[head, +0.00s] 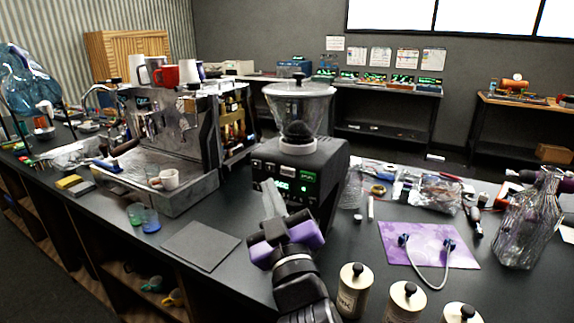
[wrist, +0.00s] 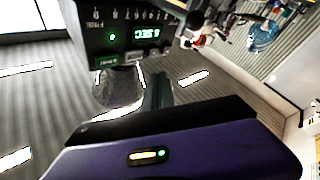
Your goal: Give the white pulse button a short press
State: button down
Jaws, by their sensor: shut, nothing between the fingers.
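The black grinder (head: 318,172) stands on the counter with a clear hopper on top. Its front panel has green lit readouts and a pale rectangular patch (head: 287,171); I cannot tell for sure whether this patch is the white pulse button. In the wrist view, the panel (wrist: 125,32) shows at the top, turned in the picture, with a green readout and small markings. My gripper (head: 268,187) is shut and empty, just in front of the panel's lower left. Its narrow fingers (wrist: 157,88) point toward the panel in the wrist view. I cannot see contact.
An espresso machine (head: 170,135) with cups on top stands left of the grinder. A dark flat mat (head: 200,247) lies before it. Cream canisters (head: 354,288) stand near the front edge. A purple mat (head: 405,232) and a glass jug (head: 525,225) are at right.

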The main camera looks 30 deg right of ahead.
aim_at(280, 167)
jog(key=shift+w+d+p, duration=0.35)
jog(key=shift+w+d, duration=0.2)
jog(key=shift+d, duration=0.2)
jog(key=shift+w+d+p, duration=0.3)
jog(key=shift+w+d, duration=0.2)
jog(key=shift+d, duration=0.25)
dwell(1.0)
jog(key=shift+w+d, duration=0.25)
jog(key=shift+d, duration=0.1)
jog(key=shift+w+d+p, duration=0.25)
jog(key=shift+d+p, duration=0.05)
jog(key=shift+p, duration=0.1)
dwell(0.6)
dwell(2.2)
jog(key=shift+s+a+b, duration=0.5)
jog(key=shift+a+b, duration=0.05)
jog(key=shift+a, duration=0.1)
